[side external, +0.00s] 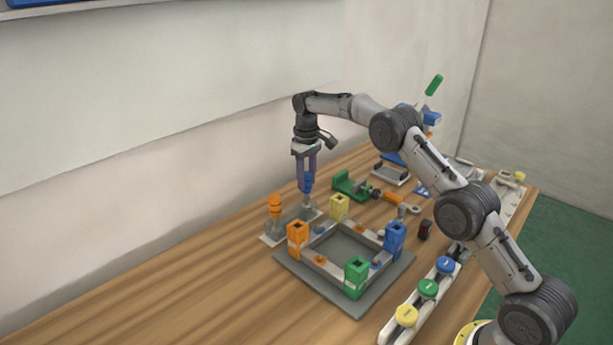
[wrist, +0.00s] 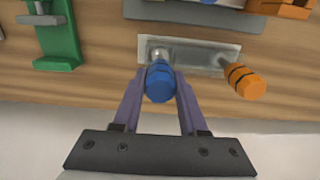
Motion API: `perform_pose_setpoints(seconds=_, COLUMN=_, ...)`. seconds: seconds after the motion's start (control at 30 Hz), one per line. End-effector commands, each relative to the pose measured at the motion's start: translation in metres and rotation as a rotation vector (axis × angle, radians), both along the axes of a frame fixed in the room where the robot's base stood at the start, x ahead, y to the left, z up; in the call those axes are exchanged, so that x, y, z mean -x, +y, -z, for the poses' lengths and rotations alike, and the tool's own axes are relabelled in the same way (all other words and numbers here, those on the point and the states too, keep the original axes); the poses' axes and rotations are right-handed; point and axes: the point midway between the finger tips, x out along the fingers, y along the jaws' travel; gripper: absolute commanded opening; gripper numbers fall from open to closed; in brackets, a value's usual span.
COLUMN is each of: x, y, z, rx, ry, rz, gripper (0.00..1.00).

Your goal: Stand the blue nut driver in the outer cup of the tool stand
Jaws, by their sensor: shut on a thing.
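The blue nut driver (side external: 307,183) is upright between the fingers of my gripper (side external: 306,172). In the wrist view its blue handle (wrist: 160,82) lies between the two purple fingertips of my gripper (wrist: 159,88), which are shut on it. The tool stand (side external: 268,238) is a flat grey plate with cups; in the wrist view the plate (wrist: 203,60) runs under the driver. The driver's lower end is over or in a cup at the plate's left end in the wrist view; whether it is seated I cannot tell. An orange-handled tool (wrist: 245,82) stands at the plate's other end.
A grey board (side external: 345,245) with a square frame and orange, yellow, green and blue corner posts lies close in front of the stand. A green clamp (side external: 352,185) stands to the right of the driver. A wall rises behind; the table's left part is clear.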

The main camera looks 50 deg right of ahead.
Motion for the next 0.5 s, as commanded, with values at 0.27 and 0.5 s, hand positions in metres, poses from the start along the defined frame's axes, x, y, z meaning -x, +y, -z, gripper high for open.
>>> perform_pose_setpoints(seconds=0.27, x=0.000, y=0.000, z=0.007, rx=0.000, ry=-0.001, rz=0.000, gripper=0.00)
perform_pose_setpoints(seconds=0.5, x=0.000, y=0.000, z=0.013, rx=0.000, ry=-0.001, rz=0.000, gripper=0.00)
